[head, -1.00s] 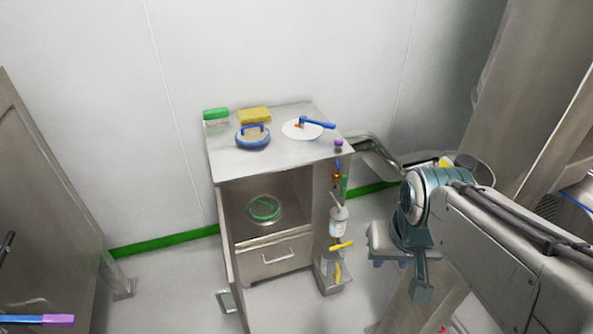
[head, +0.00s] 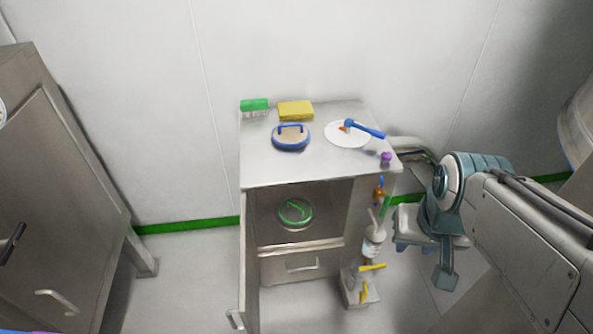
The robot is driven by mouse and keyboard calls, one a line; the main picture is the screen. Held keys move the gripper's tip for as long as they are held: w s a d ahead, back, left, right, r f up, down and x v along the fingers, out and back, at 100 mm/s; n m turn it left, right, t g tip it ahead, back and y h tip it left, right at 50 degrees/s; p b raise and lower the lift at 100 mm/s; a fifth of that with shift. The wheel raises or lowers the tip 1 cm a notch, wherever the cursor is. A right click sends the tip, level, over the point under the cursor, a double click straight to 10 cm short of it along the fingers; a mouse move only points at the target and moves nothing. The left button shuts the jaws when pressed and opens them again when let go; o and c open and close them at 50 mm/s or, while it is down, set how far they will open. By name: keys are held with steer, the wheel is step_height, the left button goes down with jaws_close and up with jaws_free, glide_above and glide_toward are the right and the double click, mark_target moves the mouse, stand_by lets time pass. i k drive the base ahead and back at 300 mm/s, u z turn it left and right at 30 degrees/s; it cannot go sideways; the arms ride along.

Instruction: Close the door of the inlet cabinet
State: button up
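The inlet cabinet (head: 310,171) is a steel unit against the back wall. Its door (head: 249,265) stands open at the left side, seen nearly edge-on and pointing toward me. The door handle (head: 235,320) shows at the lower left, on the door's outer face. The open compartment shows a round object with a green top (head: 296,212), above a closed drawer front (head: 300,265). My gripper (head: 446,275) hangs at the end of my arm, right of the cabinet and apart from the door. Its fingers are not clear enough to tell open from shut.
On the cabinet top are a green brush (head: 254,106), a yellow sponge (head: 296,111), a blue-rimmed round object (head: 291,138) and a white disc (head: 341,137). Bottles (head: 374,240) hang on the right side. Another steel cabinet (head: 60,180) stands left; the floor between is clear.

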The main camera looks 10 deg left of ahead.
mark_target(248, 305)
steer(key=u, duration=0.25)
steer(key=i, duration=0.35)
steer(key=u, duration=0.3)
steer(key=k, duration=1.3)
steer(key=u, duration=0.25)
steer(key=i, duration=0.85)
steer(key=z, duration=0.05)
